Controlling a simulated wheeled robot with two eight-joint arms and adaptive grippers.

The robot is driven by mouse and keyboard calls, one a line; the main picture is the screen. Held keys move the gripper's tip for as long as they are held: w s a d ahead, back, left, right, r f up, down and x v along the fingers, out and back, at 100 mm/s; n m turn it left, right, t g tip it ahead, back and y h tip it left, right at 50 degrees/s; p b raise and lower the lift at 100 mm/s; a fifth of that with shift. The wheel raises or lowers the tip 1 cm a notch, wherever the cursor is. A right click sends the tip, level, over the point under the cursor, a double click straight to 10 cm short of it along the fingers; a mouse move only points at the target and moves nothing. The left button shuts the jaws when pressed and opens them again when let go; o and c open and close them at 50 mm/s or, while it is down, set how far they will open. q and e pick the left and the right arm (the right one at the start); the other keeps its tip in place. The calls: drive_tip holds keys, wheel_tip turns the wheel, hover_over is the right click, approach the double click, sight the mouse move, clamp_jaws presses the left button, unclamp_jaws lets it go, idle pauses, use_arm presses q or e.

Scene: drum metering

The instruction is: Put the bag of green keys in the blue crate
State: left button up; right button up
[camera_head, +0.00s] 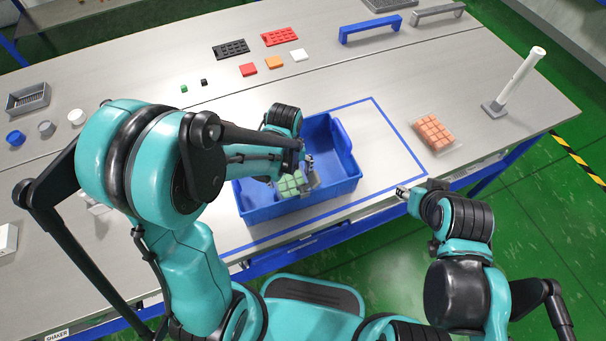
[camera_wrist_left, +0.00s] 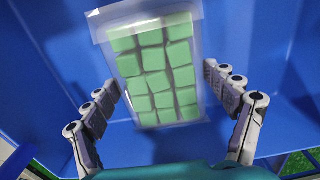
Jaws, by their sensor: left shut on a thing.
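The bag of green keys (camera_head: 290,185) is a clear pouch with rows of pale green square caps. It also shows large in the left wrist view (camera_wrist_left: 160,75), upright and slightly tilted. My left gripper (camera_head: 304,176) is shut on it, with one finger at each side edge. The bag is within the outline of the blue crate (camera_head: 345,185), whose walls surround it in the left wrist view. I cannot tell whether it touches the crate floor. My right gripper (camera_head: 404,192) is to the right of the crate, apart from it; its fingers are too small to judge.
A bag of orange keys (camera_head: 434,133) lies right of the blue outline on the table. A white post (camera_head: 515,82) stands at the far right. Loose caps, key plates and blue and grey handles are farther back. The table between the crate and the orange bag is clear.

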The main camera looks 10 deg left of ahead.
sight(303, 171)
use_arm(q)
drive_tip(key=shift+w+d, duration=0.3)
drive_tip(key=shift+d, duration=0.15)
drive_tip(key=w+d, duration=0.1)
drive_tip(key=d+f+b, duration=0.1)
drive_tip(key=shift+w+d+f+b, duration=0.1)
drive_tip(key=shift+w+d+b, duration=0.2)
drive_tip(key=shift+w+d, duration=0.1)
drive_tip(key=shift+f, duration=0.1)
drive_tip(key=shift+a, duration=0.1)
drive_tip(key=o, duration=1.1)
